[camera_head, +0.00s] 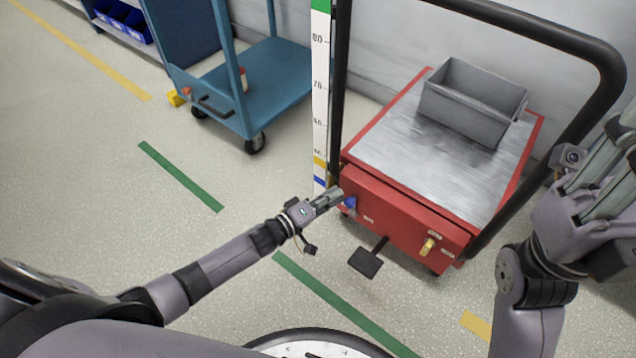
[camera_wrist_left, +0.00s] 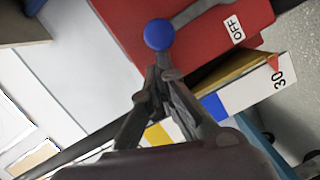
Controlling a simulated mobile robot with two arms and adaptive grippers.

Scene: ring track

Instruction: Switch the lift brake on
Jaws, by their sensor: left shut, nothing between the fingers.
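The red lift cart (camera_head: 400,205) has a lever with a blue knob (camera_head: 350,202) on the left of its front. In the left wrist view the blue knob (camera_wrist_left: 159,34) sits on a grey lever (camera_wrist_left: 200,12), next to a white OFF label (camera_wrist_left: 236,29). My left gripper (camera_head: 338,192) is shut and empty. Its fingertips (camera_wrist_left: 162,72) are close to the knob; I cannot tell whether they touch it. My right gripper (camera_head: 612,145) is at the right edge, partly cut off, and its jaws are unclear.
A grey bin (camera_head: 472,100) sits on the lift's metal top. A black pedal (camera_head: 366,262) juts out below, and a yellow knob (camera_head: 428,246) is at the front right. A height scale (camera_head: 320,85) stands left of the lift. A blue trolley (camera_head: 275,85) is further left.

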